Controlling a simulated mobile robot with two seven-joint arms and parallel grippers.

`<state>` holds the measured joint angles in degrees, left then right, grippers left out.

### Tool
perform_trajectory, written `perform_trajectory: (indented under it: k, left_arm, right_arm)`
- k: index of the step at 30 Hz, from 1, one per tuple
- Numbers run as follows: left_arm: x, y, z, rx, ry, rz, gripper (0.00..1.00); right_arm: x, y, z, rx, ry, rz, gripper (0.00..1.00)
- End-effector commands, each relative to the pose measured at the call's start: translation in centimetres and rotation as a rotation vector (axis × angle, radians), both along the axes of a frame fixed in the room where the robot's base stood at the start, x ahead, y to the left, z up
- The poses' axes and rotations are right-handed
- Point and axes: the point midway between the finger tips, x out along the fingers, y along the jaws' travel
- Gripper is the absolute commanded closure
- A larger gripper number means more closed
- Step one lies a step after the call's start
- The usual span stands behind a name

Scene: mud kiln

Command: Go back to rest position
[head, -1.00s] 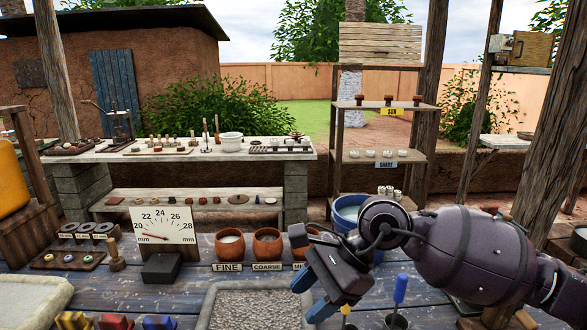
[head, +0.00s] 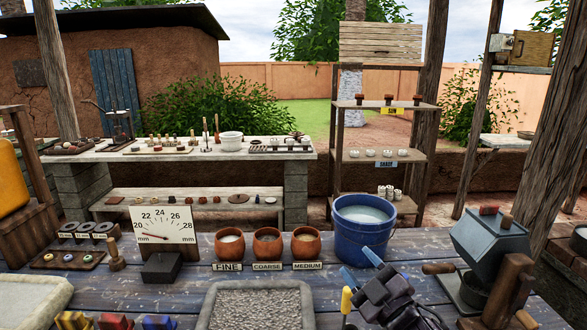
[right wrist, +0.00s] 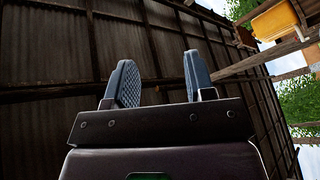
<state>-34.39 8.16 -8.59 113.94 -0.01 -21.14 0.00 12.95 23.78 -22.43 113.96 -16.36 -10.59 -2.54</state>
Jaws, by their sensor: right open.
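My right gripper (head: 361,268) is low at the front right of the blue bench, its blue fingertips pointing up and away in front of the blue bucket (head: 362,238). In the right wrist view the two fingers (right wrist: 161,85) stand apart with nothing between them, against a dark ribbed roof. The gripper is open and empty. My left gripper is in neither view.
Three clay pots (head: 267,243) stand behind labels FINE, COARSE and MEDIUM. A dial gauge (head: 165,226) is left of them. A gravel tray (head: 257,308) lies at the front middle. A grey crank mill (head: 490,245) stands right of my gripper.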

Motion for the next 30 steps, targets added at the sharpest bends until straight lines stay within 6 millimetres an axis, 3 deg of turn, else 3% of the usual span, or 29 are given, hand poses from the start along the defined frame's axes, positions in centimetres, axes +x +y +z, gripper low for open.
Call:
perform_trajectory:
  k: [1, 3, 8, 12, 18, 24, 30]
  left_arm:
    - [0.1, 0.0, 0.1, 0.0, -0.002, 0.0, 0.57]
    - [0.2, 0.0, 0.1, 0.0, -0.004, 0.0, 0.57]
    - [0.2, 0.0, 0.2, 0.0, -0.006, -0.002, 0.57]
    - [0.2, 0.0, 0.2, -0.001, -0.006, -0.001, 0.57]
    - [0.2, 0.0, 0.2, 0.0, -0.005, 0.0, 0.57]
    - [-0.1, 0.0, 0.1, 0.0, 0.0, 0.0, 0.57]
    - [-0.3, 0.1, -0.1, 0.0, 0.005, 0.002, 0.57]
  right_arm:
    - [-0.5, -1.4, -2.6, 0.06, 0.098, -0.038, 0.51]
    - [-1.3, -3.2, -5.9, 0.138, 0.224, -0.088, 0.51]
    - [-4.6, -6.8, -13.3, 0.285, 0.465, -0.198, 0.51]
    - [-8.8, -9.6, -18.9, 0.384, 0.623, -0.289, 0.51]
    - [-16.1, -12.9, -25.6, 0.468, 0.777, -0.427, 0.51]
    - [-23.0, -14.5, -30.0, 0.498, 0.895, -0.53, 0.51]
    - [-26.0, -14.8, -31.6, 0.497, 0.947, -0.564, 0.51]
